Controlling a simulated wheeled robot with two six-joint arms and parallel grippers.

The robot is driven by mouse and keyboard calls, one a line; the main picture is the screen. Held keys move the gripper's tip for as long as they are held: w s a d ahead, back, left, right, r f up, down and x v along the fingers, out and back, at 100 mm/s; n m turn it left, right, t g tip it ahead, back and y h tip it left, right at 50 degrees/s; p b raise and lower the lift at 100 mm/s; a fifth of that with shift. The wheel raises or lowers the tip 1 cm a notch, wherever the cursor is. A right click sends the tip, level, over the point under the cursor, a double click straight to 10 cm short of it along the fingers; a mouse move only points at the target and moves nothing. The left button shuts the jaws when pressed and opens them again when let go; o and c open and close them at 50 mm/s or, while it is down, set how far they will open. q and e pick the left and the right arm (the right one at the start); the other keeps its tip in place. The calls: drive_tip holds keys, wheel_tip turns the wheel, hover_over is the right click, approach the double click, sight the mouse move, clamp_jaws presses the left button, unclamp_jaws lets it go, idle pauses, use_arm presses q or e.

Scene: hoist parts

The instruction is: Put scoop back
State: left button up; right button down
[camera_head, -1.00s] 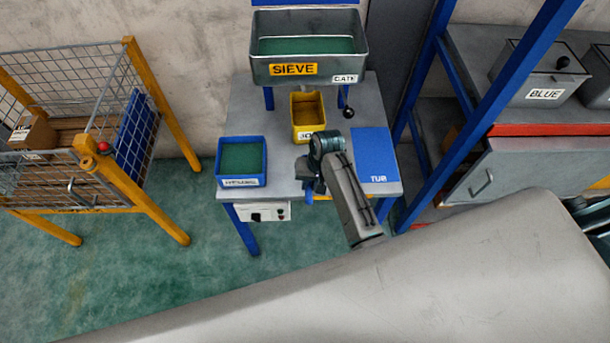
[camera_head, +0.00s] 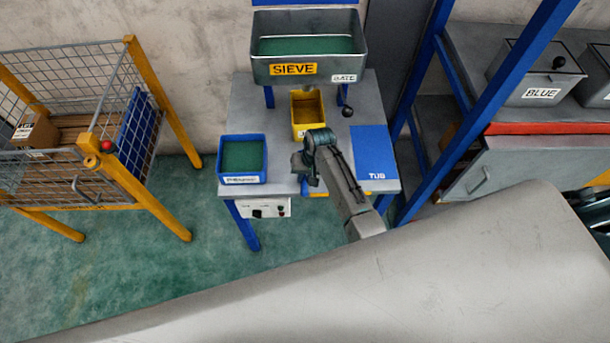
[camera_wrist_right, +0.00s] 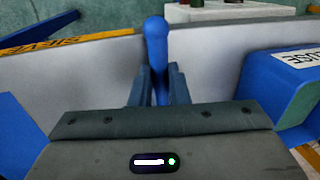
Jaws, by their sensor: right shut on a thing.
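My right gripper (camera_head: 307,178) is above the front part of the grey bench (camera_head: 240,105), between the blue bin and the blue TUB panel. In the right wrist view its fingers (camera_wrist_right: 160,85) are shut on an upright blue handle (camera_wrist_right: 157,42) with a rounded top, which looks like the scoop's. The rest of the scoop is hidden behind the gripper body. The blue TUB panel (camera_head: 370,153) lies flat on the bench to the gripper's right, with nothing seen on it.
A blue bin (camera_head: 241,180) with green inside stands left of the gripper. A yellow bin (camera_head: 307,133) stands behind, under the sieve (camera_head: 310,70) with its gate knob (camera_head: 348,111). A mesh cart (camera_head: 130,185) is at the left, a shelf with a BLUE box (camera_head: 541,95) at the right.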

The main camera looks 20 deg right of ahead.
drive_tip(key=c, duration=1.4)
unclamp_jaws()
drive_tip(key=b+v, duration=0.1)
drive_tip(key=v, duration=1.1)
drive_tip(key=shift+a+r, duration=0.1)
drive_tip(key=shift+r, duration=0.05)
